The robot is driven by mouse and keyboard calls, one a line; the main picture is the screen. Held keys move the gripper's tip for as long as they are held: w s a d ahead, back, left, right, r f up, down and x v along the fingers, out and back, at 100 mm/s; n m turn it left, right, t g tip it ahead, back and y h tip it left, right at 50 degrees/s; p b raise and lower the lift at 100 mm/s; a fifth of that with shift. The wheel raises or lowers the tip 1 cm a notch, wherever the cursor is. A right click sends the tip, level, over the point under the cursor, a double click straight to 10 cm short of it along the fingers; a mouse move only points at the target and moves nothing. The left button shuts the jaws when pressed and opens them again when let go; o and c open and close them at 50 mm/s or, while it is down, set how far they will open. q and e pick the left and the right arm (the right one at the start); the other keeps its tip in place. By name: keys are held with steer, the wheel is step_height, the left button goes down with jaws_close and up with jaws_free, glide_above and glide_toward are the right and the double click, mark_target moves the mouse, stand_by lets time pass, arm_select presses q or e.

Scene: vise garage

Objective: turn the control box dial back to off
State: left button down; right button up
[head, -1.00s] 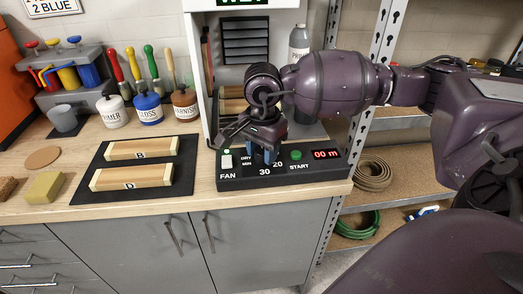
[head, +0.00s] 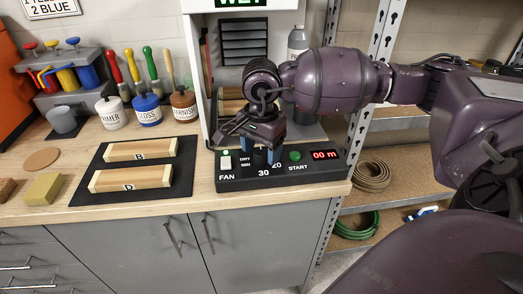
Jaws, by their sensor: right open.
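The black control box (head: 322,174) lies along the front of the bench, below the open cabinet. It has a white FAN switch (head: 226,162) with a green light above it, a green START button (head: 295,156) and a red display reading "00 m" (head: 325,155). The dark dial (head: 261,157) sits between the switch and the button, partly hidden by my right gripper (head: 259,155). My right gripper points down over the dial, its blue fingers open on either side of it. I cannot tell whether they touch it. My left gripper is out of view.
A dark mat (head: 183,190) with wooden blocks marked B and D lies to the left. Bottles of primer, gloss and varnish (head: 184,106) stand behind it. The cabinet (head: 199,85) rises behind the box, and a metal shelf post (head: 371,90) stands right.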

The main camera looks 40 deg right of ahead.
mark_target(261, 151)
step_height(261, 151, up, 9)
steer(key=shift+f+p, duration=0.15)
steer(key=shift+p, duration=0.3)
steer(key=shift+r, duration=0.6)
